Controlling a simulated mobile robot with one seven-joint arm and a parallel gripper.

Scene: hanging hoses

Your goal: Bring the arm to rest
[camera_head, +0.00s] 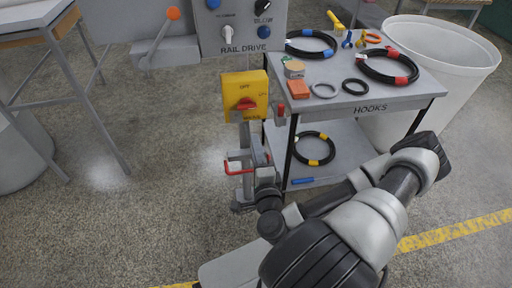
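My arm (365,215) comes in from the lower right, bends at the elbow and folds back left to the wrist (268,195). My gripper (246,165) appears small in front of the trolley, below a yellow switch box (244,95) with a red knob. A thin red piece shows at the gripper's left side. I cannot make out the gap between the fingers, and no held object can be seen.
A grey trolley (425,92) marked HOOKS carries hoses and small items; its lower shelf holds a black hose (314,148). A RAIL DRIVE panel (240,28) stands behind. A white bin (440,45) is at the right. The left floor is mostly clear.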

